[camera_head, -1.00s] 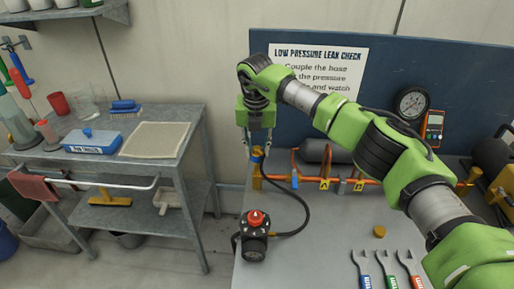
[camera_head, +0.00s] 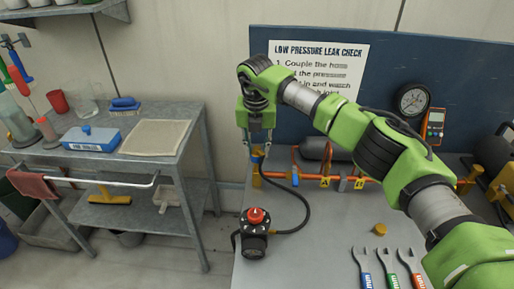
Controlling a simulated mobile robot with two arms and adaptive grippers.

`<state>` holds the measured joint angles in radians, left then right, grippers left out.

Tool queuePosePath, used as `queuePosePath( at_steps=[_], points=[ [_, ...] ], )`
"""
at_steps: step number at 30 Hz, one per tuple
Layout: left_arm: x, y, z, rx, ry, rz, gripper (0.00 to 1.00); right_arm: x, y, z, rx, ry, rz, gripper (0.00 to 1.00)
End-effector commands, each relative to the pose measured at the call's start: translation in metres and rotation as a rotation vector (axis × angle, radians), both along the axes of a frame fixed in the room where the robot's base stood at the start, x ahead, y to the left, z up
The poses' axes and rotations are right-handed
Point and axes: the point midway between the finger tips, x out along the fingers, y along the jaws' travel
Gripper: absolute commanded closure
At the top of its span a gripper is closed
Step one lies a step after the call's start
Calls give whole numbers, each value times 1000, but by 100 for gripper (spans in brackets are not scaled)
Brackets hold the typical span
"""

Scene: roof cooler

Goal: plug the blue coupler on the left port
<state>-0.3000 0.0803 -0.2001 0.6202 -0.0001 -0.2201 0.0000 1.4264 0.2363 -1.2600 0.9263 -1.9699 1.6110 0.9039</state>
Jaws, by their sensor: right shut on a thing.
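My right gripper (camera_head: 257,146) points down at the left end of the orange pipe manifold (camera_head: 310,177). Its fingers are shut on a small blue and yellow piece, which seems to be the blue coupler (camera_head: 257,153). The coupler is at the top of the upright yellow fitting at the pipe's left end, the left port (camera_head: 257,175). Whether it is seated or only touching, I cannot tell. A black hose (camera_head: 308,212) curves from near this end to a round black device with a red top (camera_head: 255,218). My left gripper is out of view.
Yellow tags A and B mark the pipe, with a grey cylinder (camera_head: 322,149) behind. Several wrenches (camera_head: 388,268) and a brass cap (camera_head: 380,229) lie on the grey bench. A blue panel with a sign (camera_head: 318,70) and gauge (camera_head: 411,100) stands behind. A metal cart (camera_head: 190,150) is left.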

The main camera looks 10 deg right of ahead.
Motion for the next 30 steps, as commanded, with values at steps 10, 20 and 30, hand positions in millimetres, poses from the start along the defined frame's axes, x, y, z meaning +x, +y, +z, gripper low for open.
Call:
queuePosePath(
  at_steps=[10,20,30],
  points=[
    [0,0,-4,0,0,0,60,0,0,-6,0,0,0,98],
    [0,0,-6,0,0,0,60,0,0,-10,0,1,0,98],
    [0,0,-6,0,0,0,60,-1,0,-11,0,2,0,55]
  ],
)
